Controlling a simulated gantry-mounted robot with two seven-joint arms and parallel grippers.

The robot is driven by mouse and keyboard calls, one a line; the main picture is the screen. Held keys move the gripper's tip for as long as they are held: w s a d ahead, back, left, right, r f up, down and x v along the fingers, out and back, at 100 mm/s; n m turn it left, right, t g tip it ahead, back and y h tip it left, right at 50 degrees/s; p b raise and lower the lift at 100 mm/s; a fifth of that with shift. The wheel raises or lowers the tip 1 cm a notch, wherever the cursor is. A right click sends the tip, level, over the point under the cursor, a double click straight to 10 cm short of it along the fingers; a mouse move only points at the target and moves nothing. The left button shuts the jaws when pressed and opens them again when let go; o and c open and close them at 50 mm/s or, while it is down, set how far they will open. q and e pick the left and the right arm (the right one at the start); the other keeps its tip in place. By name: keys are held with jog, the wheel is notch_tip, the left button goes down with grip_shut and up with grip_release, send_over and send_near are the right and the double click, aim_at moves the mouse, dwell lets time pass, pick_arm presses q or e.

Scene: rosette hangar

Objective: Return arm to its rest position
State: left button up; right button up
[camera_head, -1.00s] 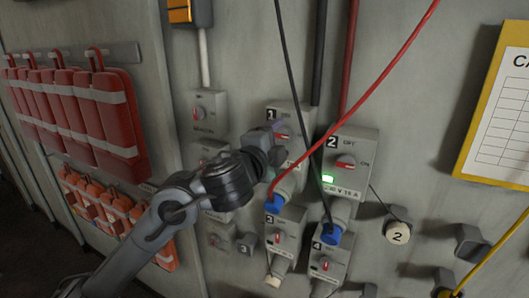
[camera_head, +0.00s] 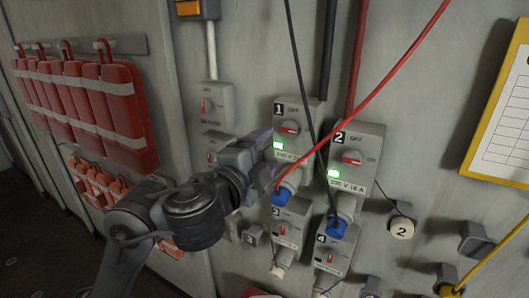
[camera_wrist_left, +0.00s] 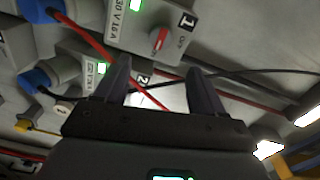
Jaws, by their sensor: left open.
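My left gripper (camera_head: 262,138) is in front of the wall, just left of the box 1 switch, and looks apart from it. In the left wrist view its two fingers are spread with nothing gripped between them (camera_wrist_left: 163,78). Socket box 1 (camera_head: 302,112) has a red and white rotary switch (camera_head: 290,128) and a lit green lamp. Box 1 also shows upside down in the wrist view (camera_wrist_left: 150,25). Socket box 2 (camera_head: 368,140) is lit green too. My right gripper is not in view.
A red cable (camera_head: 375,98) and a black cable (camera_head: 299,75) hang across the boxes to blue plugs. Orange-red packs (camera_head: 128,100) hang at the left. Box 3 (camera_head: 290,213) and box 4 (camera_head: 335,245) sit below. A yellow-framed chart (camera_head: 490,105) is at the right.

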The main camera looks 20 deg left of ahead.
pick_arm(q)
jog(key=s+d+f+g+p, duration=0.1)
jog(key=f+g, duration=0.1)
jog(key=f, duration=0.6)
jog(key=s+d+f+n+g+h+p, duration=0.1)
jog(key=d+f+g, duration=0.1)
jog(key=f, duration=0.7)
jog(key=s+d+f+g+p, duration=0.1)
jog(key=f+g, duration=0.1)
jog(key=f, duration=0.6)
jog(key=s+d+f+n+g+p, duration=0.1)
jog(key=s+f+n+g+p, duration=0.3)
jog(key=s+f, duration=0.95)
jog(key=s+a+f+n+g+y, duration=0.1)
jog(key=s+a+f+n+g, duration=0.1)
jog(key=s, duration=0.5)
jog(key=s+a+f+n+g, duration=0.2)
jog(key=s+a+n, duration=0.2)
jog(key=s+n, duration=0.3)
jog(key=shift+s+n+y, duration=0.15)
jog(key=shift+n+y, duration=0.15)
jog(key=shift+y, duration=0.1)
